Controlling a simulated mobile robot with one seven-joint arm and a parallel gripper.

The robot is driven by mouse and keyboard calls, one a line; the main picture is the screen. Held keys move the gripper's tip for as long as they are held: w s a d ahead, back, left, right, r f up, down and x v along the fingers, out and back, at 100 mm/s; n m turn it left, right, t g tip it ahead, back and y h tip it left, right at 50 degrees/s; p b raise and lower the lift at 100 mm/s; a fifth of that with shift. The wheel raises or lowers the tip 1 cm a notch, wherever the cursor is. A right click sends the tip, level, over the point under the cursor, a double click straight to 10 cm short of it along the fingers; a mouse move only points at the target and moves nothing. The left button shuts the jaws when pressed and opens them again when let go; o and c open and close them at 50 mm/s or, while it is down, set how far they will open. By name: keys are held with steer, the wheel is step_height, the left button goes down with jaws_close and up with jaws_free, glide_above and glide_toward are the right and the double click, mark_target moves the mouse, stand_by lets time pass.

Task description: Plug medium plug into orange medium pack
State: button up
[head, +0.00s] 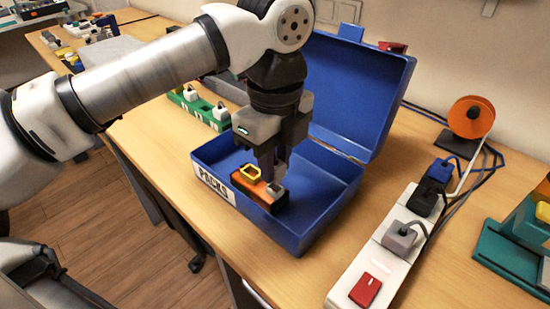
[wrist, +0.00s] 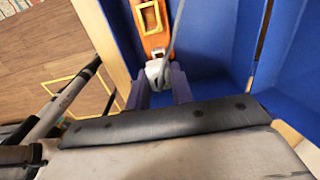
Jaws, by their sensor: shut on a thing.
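The orange pack (head: 262,192) sits at the left end of the open blue box, near its "PACKS" label. It has a yellow frame (head: 250,172) on its top. My gripper (head: 273,177) points down at the pack's right end, shut on a small grey-white plug (head: 272,188). In the wrist view the plug (wrist: 156,70) sits between the two fingertips (wrist: 158,85), with a grey cord running up from it. It lies at the near end of the orange pack (wrist: 155,42). I cannot tell whether the plug is seated in the pack or only touching it.
The blue box (head: 330,212) has its lid (head: 362,95) raised behind my gripper. A white power strip (head: 365,265) with several plugs stands at right, with an orange cable reel (head: 470,117) behind it. A green strip (head: 205,110) with white plugs lies at left behind the box.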

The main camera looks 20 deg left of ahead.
steer(key=shift+f+b, duration=1.25)
steer(key=shift+f, duration=0.15)
steer(key=o, duration=1)
steer(key=shift+o, duration=0.2)
